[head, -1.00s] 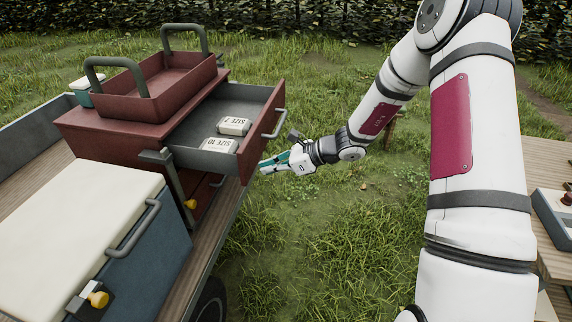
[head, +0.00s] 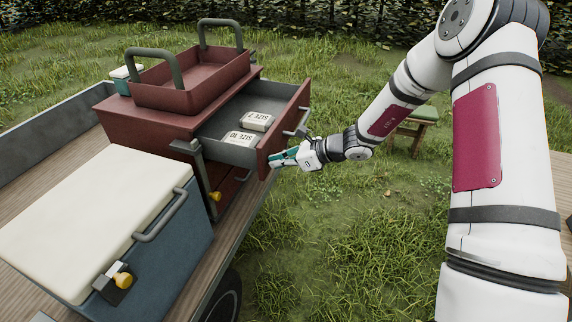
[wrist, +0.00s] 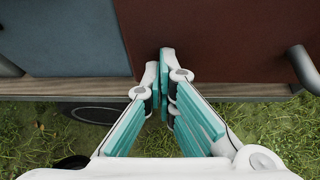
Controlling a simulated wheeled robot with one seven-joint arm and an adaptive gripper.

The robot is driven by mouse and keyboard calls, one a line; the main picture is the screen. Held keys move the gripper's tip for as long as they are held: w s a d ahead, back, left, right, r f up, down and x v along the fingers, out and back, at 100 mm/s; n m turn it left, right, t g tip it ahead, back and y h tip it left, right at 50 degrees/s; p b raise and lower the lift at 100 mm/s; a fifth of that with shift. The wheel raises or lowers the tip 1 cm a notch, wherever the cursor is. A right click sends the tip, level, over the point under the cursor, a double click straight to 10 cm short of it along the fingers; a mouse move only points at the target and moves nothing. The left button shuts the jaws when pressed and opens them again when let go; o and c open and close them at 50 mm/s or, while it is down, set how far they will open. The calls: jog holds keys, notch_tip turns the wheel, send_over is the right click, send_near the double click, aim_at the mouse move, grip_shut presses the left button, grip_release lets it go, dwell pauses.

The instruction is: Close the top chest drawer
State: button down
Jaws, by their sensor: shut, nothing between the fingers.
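The top chest drawer (head: 284,132) is pulled out of the red chest (head: 150,123) and stands open. It has a grey inside, a red front and a grey bar handle. Two white packets marked as sizes (head: 257,121) lie in it. My gripper (head: 274,159) is shut and empty, with its tips at the lower part of the drawer front, below the handle. In the wrist view, my gripper's teal fingers (wrist: 166,62) are together before a dark red panel (wrist: 225,45). I cannot tell whether they touch it. The handle (wrist: 303,66) is at the right.
A blue cooler (head: 165,240) with a cream lid stands beside the chest on the wooden cart bed (head: 228,215). A red open tray with two grey handles (head: 190,98) sits on the chest. A stool (head: 417,130) stands on the grass behind my arm. Open grass lies right of the cart.

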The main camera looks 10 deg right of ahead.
aim_at(216, 148)
jog(key=w+a+b, duration=0.2)
jog(key=w+a, duration=0.1)
jog(key=a, duration=0.3)
jog(key=w+a+b, duration=0.2)
jog(key=w+a, duration=0.2)
jog(key=a, duration=0.1)
jog(key=w+a+b, duration=0.2)
jog(key=w+a, duration=0.1)
jog(key=a, duration=0.3)
jog(key=shift+w+a, duration=0.15)
jog(key=shift+a, duration=0.2)
jog(key=shift+w+a+r, duration=0.1)
jog(key=shift+w+a, duration=0.1)
jog(key=shift+a, duration=0.3)
